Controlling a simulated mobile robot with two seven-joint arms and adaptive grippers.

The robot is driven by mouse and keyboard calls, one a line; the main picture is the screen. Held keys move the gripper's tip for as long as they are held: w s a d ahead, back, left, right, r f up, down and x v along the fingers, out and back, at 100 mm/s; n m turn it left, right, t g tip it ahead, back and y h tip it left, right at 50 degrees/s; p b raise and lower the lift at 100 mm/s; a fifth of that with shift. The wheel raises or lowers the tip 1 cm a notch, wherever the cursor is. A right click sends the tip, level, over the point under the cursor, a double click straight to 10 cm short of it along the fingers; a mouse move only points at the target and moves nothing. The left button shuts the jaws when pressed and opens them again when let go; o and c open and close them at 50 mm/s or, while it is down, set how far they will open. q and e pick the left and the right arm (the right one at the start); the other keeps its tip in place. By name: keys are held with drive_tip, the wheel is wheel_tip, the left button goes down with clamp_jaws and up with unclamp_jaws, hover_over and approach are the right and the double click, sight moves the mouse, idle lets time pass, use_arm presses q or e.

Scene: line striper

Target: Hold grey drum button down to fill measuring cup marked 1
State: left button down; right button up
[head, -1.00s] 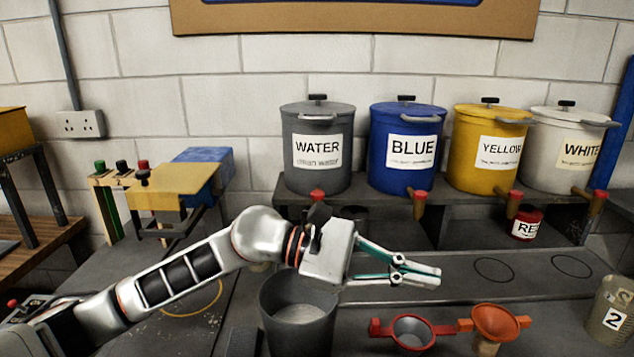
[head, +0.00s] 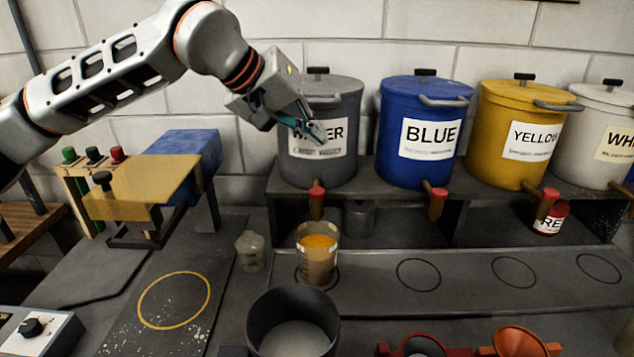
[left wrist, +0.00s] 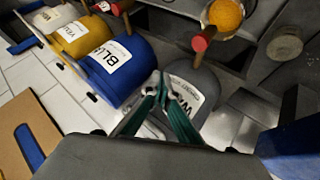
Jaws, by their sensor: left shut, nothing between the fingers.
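The grey drum (head: 345,100), labelled WATER, stands on the back shelf. Its tap with a red button (head: 317,190) points down at the front; the button also shows in the left wrist view (left wrist: 199,44). A clear measuring cup (head: 318,262) with orange content stands below that tap in a marked ring; no number is readable on it. The cup's orange top shows in the left wrist view (left wrist: 226,14). My left gripper (head: 318,136) is shut and empty, in front of the drum's label and above the button, apart from it. My right gripper is not in view.
Blue (head: 420,165), yellow (head: 510,100) and white (head: 600,130) drums stand to the right. A dark pot (head: 262,330), red holder (head: 440,347) and orange funnel (head: 520,341) are in front. A small translucent container (head: 250,252) stands left of the cup. Empty rings lie right of it.

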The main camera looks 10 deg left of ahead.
sight(314, 191)
use_arm(q)
drive_tip(key=shift+w+a+r, duration=0.1)
drive_tip(key=shift+a+r, duration=0.05)
drive_tip(key=shift+a, duration=0.1)
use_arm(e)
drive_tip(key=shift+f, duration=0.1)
use_arm(q)
wheel_tip(314, 191, down, 4)
drive_tip(key=b, duration=0.3)
wheel_tip(314, 191, down, 4)
drive_tip(key=b, duration=0.3)
drive_tip(key=shift+f, duration=0.4)
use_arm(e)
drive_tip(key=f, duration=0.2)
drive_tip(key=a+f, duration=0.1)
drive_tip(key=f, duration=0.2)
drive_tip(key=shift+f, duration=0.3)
